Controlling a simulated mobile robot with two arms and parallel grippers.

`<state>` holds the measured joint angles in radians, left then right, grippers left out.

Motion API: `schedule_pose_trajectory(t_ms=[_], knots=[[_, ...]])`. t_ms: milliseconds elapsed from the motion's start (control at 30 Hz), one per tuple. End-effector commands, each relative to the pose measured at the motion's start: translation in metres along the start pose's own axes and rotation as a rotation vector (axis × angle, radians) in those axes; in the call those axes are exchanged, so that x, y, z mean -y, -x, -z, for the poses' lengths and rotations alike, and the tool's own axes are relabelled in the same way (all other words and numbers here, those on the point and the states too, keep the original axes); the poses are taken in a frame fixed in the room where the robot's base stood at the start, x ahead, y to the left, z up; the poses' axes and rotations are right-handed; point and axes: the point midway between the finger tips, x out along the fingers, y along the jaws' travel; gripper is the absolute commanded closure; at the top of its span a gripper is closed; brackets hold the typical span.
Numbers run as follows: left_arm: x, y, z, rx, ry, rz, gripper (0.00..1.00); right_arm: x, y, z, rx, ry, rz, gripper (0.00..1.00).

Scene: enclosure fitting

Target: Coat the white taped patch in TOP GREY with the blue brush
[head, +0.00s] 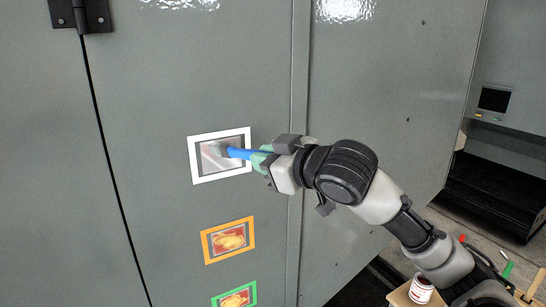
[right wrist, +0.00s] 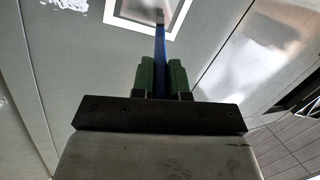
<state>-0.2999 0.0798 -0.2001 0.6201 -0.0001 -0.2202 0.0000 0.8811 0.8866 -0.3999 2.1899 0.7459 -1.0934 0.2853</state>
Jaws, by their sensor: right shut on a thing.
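The white taped patch (head: 191,162) is on the grey enclosure door in the head view. Inside its frame the surface is mostly grey, with a paler, pinkish area at the left. The blue brush (head: 238,153) reaches into the patch, and its bristle end is over the grey area; I cannot tell whether it touches. My right gripper (head: 266,158) is just right of the patch, shut on the blue brush. In the right wrist view the brush (right wrist: 160,50) stands between the green fingers (right wrist: 161,78) and points at the white frame (right wrist: 118,14). My left gripper is not in view.
Below are an orange-framed patch (head: 206,249) and a green-framed patch (head: 217,302), both with reddish and yellow areas inside. A labelled can (head: 421,288) stands at the lower right near other tools. A black hinge (head: 80,15) is at the upper left.

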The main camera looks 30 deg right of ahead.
Motion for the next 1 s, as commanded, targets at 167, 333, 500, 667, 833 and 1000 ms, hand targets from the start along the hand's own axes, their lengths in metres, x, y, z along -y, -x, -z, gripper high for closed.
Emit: schedule_pose_trajectory(t_ms=[167, 333, 500, 667, 833, 1000], knots=[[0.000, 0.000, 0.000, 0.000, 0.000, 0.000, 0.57, 0.008, -0.002, 0.003, -0.002, 0.000, 0.000, 1.00], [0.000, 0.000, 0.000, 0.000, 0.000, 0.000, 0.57, 0.015, -0.005, 0.006, 0.000, 0.000, 0.001, 1.00], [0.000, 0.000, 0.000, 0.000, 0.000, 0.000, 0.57, 0.020, -0.007, 0.008, -0.002, 0.000, 0.001, 1.00], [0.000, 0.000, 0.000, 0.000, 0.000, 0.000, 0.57, 0.028, -0.008, 0.010, -0.001, 0.000, 0.001, 1.00], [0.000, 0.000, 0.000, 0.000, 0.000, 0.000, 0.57, 0.028, -0.008, 0.010, 0.000, 0.000, 0.000, 1.00], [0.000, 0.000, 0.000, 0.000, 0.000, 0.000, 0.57, 0.029, -0.002, 0.010, -0.001, 0.001, -0.001, 1.00]])
